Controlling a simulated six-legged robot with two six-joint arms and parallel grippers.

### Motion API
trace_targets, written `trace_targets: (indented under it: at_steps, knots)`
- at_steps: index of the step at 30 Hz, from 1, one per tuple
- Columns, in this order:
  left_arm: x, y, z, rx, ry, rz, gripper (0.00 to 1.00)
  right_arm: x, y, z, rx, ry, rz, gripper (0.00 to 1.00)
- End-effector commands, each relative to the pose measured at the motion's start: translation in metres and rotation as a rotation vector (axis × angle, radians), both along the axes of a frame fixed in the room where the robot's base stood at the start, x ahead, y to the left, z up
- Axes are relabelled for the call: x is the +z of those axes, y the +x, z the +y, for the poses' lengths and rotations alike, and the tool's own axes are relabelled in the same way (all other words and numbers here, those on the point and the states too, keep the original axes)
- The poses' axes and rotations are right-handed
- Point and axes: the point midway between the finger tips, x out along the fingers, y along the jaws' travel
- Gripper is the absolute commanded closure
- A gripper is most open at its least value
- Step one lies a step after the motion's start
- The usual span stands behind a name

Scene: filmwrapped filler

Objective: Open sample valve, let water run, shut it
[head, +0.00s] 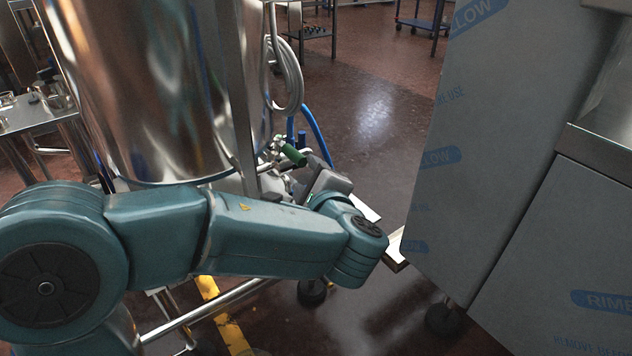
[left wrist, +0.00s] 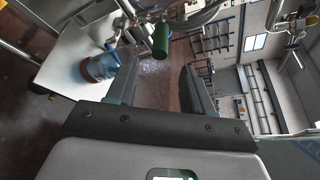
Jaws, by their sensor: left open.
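The sample valve's green handle (head: 293,155) sits low on the steel tank (head: 155,90), on its right side. In the left wrist view the green handle (left wrist: 161,40) lies beyond the fingertips, roughly between them, with metal fittings around it. My left gripper (head: 312,168) is close to the handle, partly hidden behind my wrist. In the left wrist view my left gripper (left wrist: 158,78) is open, its two dark fingers apart and nothing between them. I cannot tell whether a finger touches the handle. No running water shows. My right gripper is out of view.
A film-covered steel cabinet (head: 500,170) stands close on the right. A blue hose (head: 316,130) runs behind the valve. A blue and reddish container (left wrist: 100,67) stands on a white surface (left wrist: 68,72) in the left wrist view. A steel table (head: 30,115) stands left.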

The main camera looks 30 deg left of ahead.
Motion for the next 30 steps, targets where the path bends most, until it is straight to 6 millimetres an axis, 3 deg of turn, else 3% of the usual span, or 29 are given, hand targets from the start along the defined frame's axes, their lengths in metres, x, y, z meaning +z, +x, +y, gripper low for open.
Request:
trace_targets:
  at_steps: [4,9,26,28,30]
  knots:
    - [0.008,-0.019,-0.022,-0.004,-0.001,0.0,0.48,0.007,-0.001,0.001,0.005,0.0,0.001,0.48]
    - [0.01,-0.029,-0.033,-0.001,-0.001,0.0,0.48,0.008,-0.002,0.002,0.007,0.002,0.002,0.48]
    - [0.009,-0.031,-0.034,0.0,-0.002,0.002,0.48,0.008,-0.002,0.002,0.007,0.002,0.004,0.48]
    - [0.001,-0.03,-0.034,-0.001,-0.013,0.024,0.48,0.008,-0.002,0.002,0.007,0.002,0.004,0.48]
    - [-0.022,-0.03,-0.035,-0.003,-0.049,0.087,0.48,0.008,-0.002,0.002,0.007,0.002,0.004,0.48]
